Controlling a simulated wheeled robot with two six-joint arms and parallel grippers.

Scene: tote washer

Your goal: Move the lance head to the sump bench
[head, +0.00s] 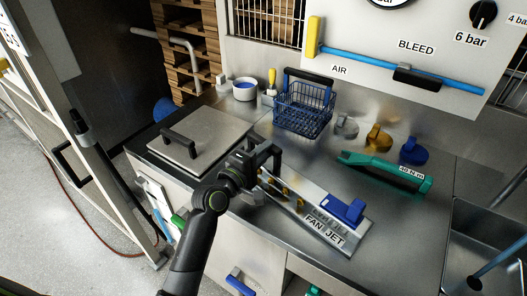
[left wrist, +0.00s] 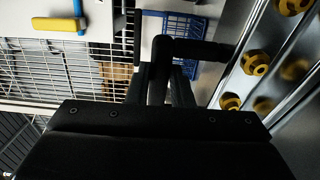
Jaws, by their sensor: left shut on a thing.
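My left gripper (head: 262,160) is above the steel bench (head: 230,105), just behind the left end of the FAN JET rack. It is shut on a black elbow-shaped piece, which also shows between the fingers in the left wrist view (left wrist: 200,48). Its bent end sticks out to the right there. I take it for the lance head, but its dark shape is hard to tell from the fingers. No label names the sump bench. My right gripper is not in view.
The FAN JET rack (head: 325,236) has brass nozzles and a blue block. Behind stand a blue wire basket (head: 303,110) and a white bowl (head: 245,89). A green torque wrench (head: 385,172) lies right, near a sink (head: 490,225). A handled steel lid (head: 205,128) is at left.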

